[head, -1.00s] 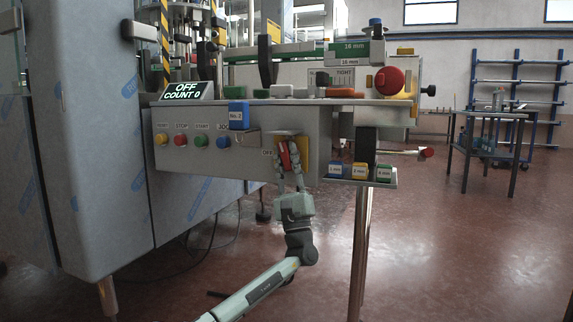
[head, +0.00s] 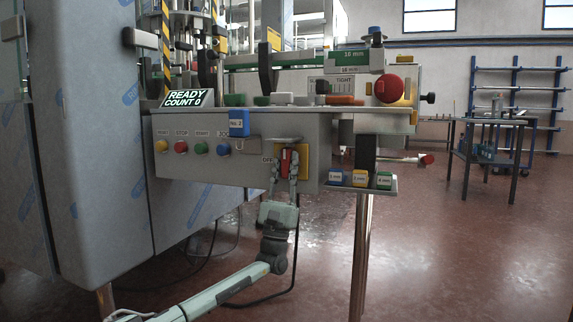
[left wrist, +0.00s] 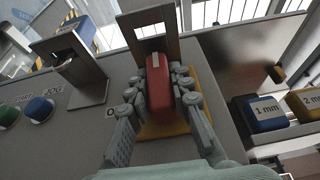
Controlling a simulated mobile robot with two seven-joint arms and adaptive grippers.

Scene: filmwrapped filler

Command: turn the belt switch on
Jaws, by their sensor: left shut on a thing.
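The belt switch has a red handle (head: 285,161) on a yellow plate (head: 305,162) on the front of the grey control panel. In the left wrist view the red handle (left wrist: 158,78) stands between my finger pads, with the yellow plate (left wrist: 165,130) behind it. My left gripper (head: 284,170) is shut on the red handle, reaching up from below. The handle looks upright in the head view. The display (head: 188,98) reads READY, COUNT 0. The "OFF" label is at the switch's left, partly hidden by the gripper. My right gripper is not in view.
Yellow, red (head: 181,146), green and blue (head: 223,149) buttons are left of the switch. A blue "No. 2" tag (head: 239,123) hangs nearby. A tray of coloured blocks (head: 359,179) juts out at the right.

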